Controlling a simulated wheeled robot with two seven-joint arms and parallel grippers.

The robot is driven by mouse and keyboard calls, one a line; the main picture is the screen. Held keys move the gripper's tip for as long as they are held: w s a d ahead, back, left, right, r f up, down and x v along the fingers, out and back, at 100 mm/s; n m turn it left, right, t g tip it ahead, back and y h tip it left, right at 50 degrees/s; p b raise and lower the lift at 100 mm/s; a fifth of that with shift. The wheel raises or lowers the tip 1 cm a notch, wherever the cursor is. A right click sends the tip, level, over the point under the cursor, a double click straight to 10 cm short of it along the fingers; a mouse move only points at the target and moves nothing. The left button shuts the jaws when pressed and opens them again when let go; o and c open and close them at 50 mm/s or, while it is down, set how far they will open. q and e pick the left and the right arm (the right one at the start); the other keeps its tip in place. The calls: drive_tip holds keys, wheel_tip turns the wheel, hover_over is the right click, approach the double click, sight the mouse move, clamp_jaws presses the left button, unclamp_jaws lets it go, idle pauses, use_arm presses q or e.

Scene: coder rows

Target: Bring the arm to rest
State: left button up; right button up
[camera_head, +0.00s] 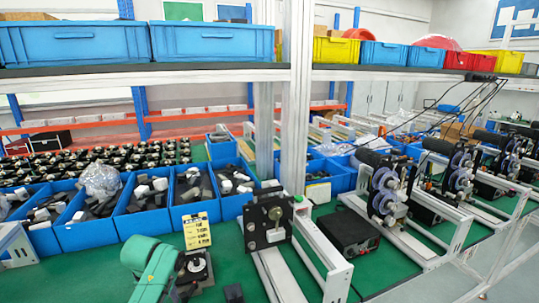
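Neither of my grippers shows in the head view, and I see no part of my arms that I can be sure of. A green worktop (230,264) spreads in front of me. A coder unit with a black front plate (267,221) stands on it near the middle, on a pale metal rail frame (318,247). A green device (150,266) is at the bottom edge, left of the middle, partly cut off.
Blue bins (85,234) with black and white parts line the left. A yellow label card (196,230) stands before them. A black box (347,232) and more coder units (386,190) are at right. An upright post (296,110) and a shelf with blue crates (74,43) cross the view.

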use_arm(q)
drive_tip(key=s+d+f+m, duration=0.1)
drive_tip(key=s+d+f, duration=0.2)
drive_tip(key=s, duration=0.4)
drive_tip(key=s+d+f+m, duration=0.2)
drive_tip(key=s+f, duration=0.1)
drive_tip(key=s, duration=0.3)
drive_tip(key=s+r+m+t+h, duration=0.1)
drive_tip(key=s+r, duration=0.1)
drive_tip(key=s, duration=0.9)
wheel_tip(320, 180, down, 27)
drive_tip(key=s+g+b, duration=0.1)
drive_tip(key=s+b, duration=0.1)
drive_tip(key=b, duration=0.2)
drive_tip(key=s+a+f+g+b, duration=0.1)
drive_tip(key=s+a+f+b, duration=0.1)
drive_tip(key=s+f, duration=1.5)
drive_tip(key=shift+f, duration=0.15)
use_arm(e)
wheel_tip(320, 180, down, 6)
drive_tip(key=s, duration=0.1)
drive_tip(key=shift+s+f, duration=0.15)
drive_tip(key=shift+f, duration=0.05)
